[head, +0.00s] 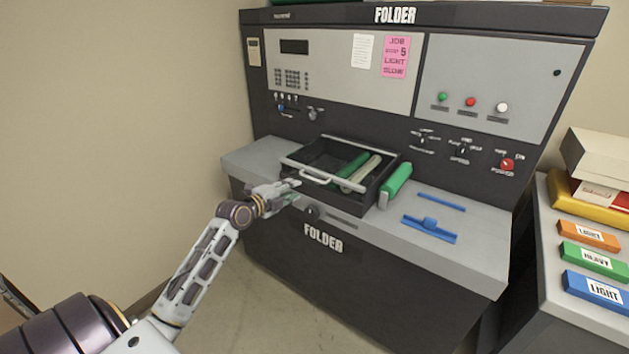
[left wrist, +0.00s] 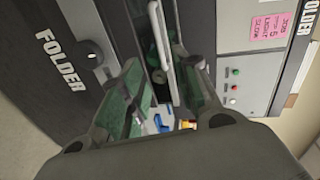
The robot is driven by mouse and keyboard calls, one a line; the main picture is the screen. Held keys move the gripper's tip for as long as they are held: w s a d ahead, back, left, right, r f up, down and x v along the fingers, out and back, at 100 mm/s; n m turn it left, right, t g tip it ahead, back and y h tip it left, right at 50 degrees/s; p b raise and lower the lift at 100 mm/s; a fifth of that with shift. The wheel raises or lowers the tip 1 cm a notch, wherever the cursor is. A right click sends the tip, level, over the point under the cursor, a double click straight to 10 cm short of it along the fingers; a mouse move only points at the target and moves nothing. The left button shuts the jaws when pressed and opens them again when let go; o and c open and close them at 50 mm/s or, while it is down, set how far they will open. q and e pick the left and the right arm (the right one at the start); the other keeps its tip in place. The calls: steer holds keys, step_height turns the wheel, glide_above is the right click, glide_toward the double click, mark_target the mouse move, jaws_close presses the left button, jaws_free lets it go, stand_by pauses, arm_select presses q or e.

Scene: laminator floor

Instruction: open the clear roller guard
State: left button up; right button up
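The roller guard shows by its white bar handle (head: 330,182) along the front of a dark roller bay (head: 318,155) on the folder. The clear panel is hard to make out, and I cannot tell its angle. Green and beige rollers (head: 352,172) lie in the bay. My left gripper (head: 291,189) is at the handle's left end, near the front edge of the bay. In the left wrist view the two fingers (left wrist: 168,100) stand apart, with the white handle (left wrist: 162,45) beyond them, in line with the gap. I see no contact. My right gripper is not in view.
A separate green roller (head: 397,181) and blue parts (head: 429,229) lie on the grey ledge right of the bay. A black knob (head: 312,212) is on the front below. A side table with labelled blocks (head: 594,259) stands at right.

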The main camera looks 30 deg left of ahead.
arm_select(q)
steer(key=shift+m, duration=0.3)
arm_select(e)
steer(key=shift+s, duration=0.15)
arm_select(q)
glide_toward(314, 179)
steer(key=shift+r+x, duration=0.3)
steer(key=shift+x, duration=1.25)
steer(key=shift+w+f+b, duration=0.3)
steer(key=shift+w+f, duration=0.3)
steer(key=shift+w, duration=0.35)
steer(key=b+x, duration=0.1)
steer(key=x, duration=0.4)
steer(key=shift+w+f, duration=0.1)
steer(key=shift+w, duration=0.2)
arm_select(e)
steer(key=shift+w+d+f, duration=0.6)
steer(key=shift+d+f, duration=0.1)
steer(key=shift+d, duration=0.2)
